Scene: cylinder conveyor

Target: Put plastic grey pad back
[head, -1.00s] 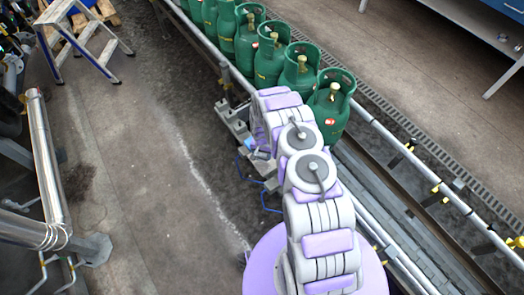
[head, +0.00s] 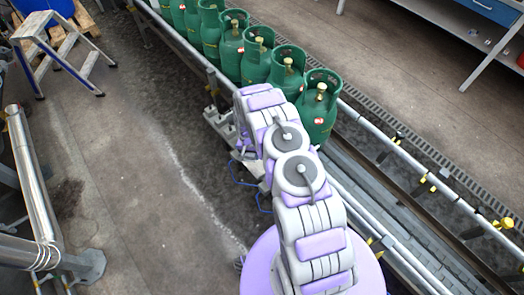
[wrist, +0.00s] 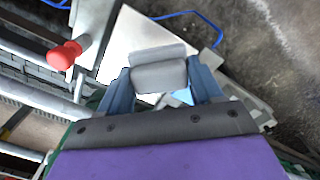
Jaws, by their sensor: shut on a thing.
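The grey pad (wrist: 158,76) is a small light-grey block with rounded edges, between the two blue fingers of my gripper (wrist: 160,84) in the wrist view. My gripper is shut on it. Below the pad in that view is a pale metal plate (wrist: 130,42); I cannot tell whether the pad touches it. In the head view, my arm reaches to the conveyor's near side and hides the gripper and the pad.
A red knob (wrist: 64,55) stands left of the gripper, near metal rails. A blue cable (wrist: 180,15) lies on the floor. Green gas cylinders (head: 318,108) line the conveyor (head: 375,185). A step ladder (head: 60,52) stands at the upper left, with open floor between.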

